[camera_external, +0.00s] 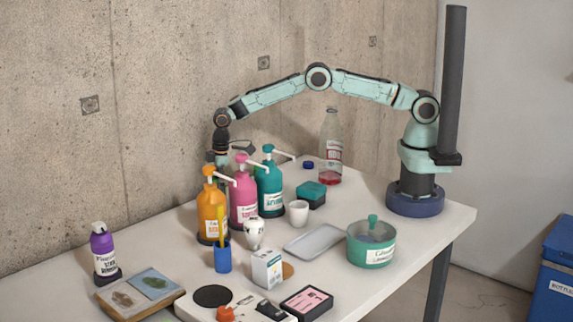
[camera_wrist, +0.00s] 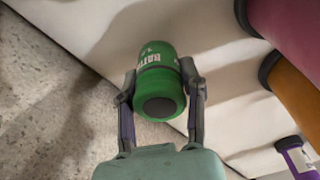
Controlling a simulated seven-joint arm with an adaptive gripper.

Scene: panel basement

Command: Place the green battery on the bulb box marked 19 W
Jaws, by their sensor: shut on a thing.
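My gripper (camera_wrist: 160,84) is shut on the green battery (camera_wrist: 156,62) in the wrist view, with a finger on each side. The battery has white lettering and a dark round end facing the camera. In the external view my gripper (camera_external: 222,158) is behind the pump bottles, partly hidden, and the battery cannot be made out there. A small white box (camera_external: 267,269) with printing stands at the front middle of the table, well away from my gripper. It looks like the bulb box, but its wattage is too small to read. A white bulb (camera_external: 254,235) shows just behind its top.
Orange (camera_external: 211,212), pink (camera_external: 244,200) and teal (camera_external: 270,190) pump bottles stand between my gripper and the box. A blue cup (camera_external: 222,257) with a yellow item, a white cup (camera_external: 298,213), a grey tray (camera_external: 315,240) and a green pot (camera_external: 371,243) surround the box.

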